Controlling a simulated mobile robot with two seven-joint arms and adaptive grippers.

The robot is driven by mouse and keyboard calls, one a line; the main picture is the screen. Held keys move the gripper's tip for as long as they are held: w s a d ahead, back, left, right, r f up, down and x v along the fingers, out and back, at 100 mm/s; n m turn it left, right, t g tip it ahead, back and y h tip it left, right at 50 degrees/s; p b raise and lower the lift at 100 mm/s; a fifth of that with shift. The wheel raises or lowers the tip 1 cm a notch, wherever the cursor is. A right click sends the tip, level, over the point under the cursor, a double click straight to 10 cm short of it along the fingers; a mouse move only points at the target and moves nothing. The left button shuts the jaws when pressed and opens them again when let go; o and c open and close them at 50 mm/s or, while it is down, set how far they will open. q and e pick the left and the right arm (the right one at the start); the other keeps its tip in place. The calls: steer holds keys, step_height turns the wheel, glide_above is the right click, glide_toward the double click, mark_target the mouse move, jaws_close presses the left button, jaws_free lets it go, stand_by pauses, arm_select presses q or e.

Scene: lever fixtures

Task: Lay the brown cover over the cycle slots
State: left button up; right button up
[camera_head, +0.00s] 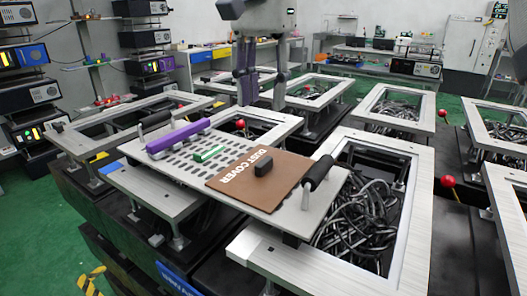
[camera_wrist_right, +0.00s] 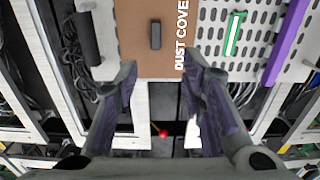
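The brown cover (camera_head: 237,181), marked DUST COVER with a black knob (camera_head: 263,166), lies flat on the right part of a pale slotted plate (camera_head: 140,180). Rows of dark slots (camera_head: 185,165) are exposed to its left. The cover (camera_wrist_right: 142,62) also shows in the right wrist view, with its knob (camera_wrist_right: 156,35). My right gripper (camera_head: 260,92) hangs beyond the plate's far edge, apart from the cover. In the right wrist view its purple-padded fingers (camera_wrist_right: 162,80) are spread, with nothing between them. My left gripper is not in view.
A green block (camera_head: 209,153) and a purple bar (camera_head: 178,136) lie on the slotted plate. Black handles (camera_head: 319,172) stand at its ends. Metal frames around bins of dark cables (camera_head: 365,215) surround it, with red-knobbed levers (camera_head: 448,181) nearby.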

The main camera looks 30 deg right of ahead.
glide_above(264, 161)
steer(key=f, duration=0.4)
steer(key=shift+s+a+f, duration=0.1)
steer(key=shift+s+f, duration=0.1)
steer(key=shift+f, duration=0.1)
steer(key=f, duration=0.7)
steer(key=shift+w+p, duration=0.2)
steer(key=shift+p, duration=0.15)
jaws_close()
